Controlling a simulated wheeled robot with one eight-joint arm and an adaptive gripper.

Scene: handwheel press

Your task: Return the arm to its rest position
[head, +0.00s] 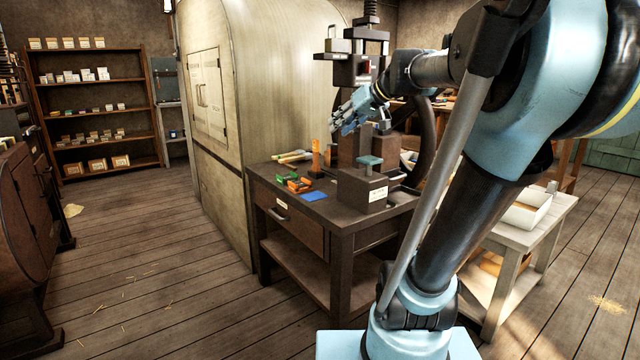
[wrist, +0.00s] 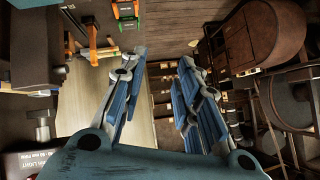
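My arm reaches in from the right of the head view. My gripper (head: 350,112) hangs in the air in front of the handwheel press (head: 366,48), above the dark workbench (head: 345,226). In the wrist view my gripper (wrist: 158,85) has its two blue-padded fingers spread apart, with nothing between them. The press's wheel is partly hidden behind my arm. A dark box with a white label and a green-topped part (head: 368,190) stands on the bench below my gripper.
Green and orange tools (head: 298,184), a blue pad (head: 314,196) and an orange upright piece (head: 316,158) lie or stand on the bench. A large beige cabinet (head: 235,120) rises behind it. A pale side table (head: 540,225) stands at right.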

